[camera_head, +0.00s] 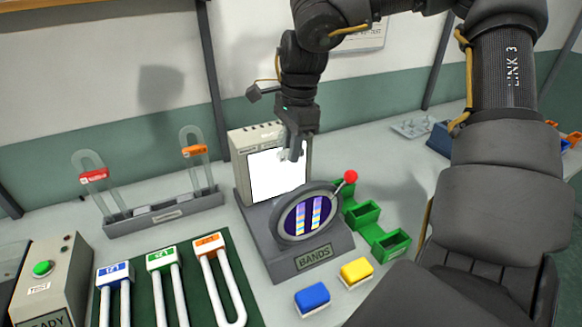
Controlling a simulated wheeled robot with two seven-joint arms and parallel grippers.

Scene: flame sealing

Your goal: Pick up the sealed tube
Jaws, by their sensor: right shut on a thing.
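Two clear U-shaped tubes, one with a red label (93,177) and one with an orange label (194,150), stand in a grey rack (165,212) at the left. Three white U-shaped tubes with blue (114,273), green (160,258) and orange (209,244) heads lie on a dark green mat (136,291) at the front. I cannot tell which tube is sealed. My right gripper (291,154) points down before a bright white panel (265,178), shut on a small pale thing that blends into the panel. My left gripper is out of view.
A grey BANDS device (315,255) with a round striped display and a red-knobbed lever (350,177) stands below the gripper. Green bins (391,243), a blue block (312,298), a yellow block (356,271) and a green-button box (45,284) are nearby.

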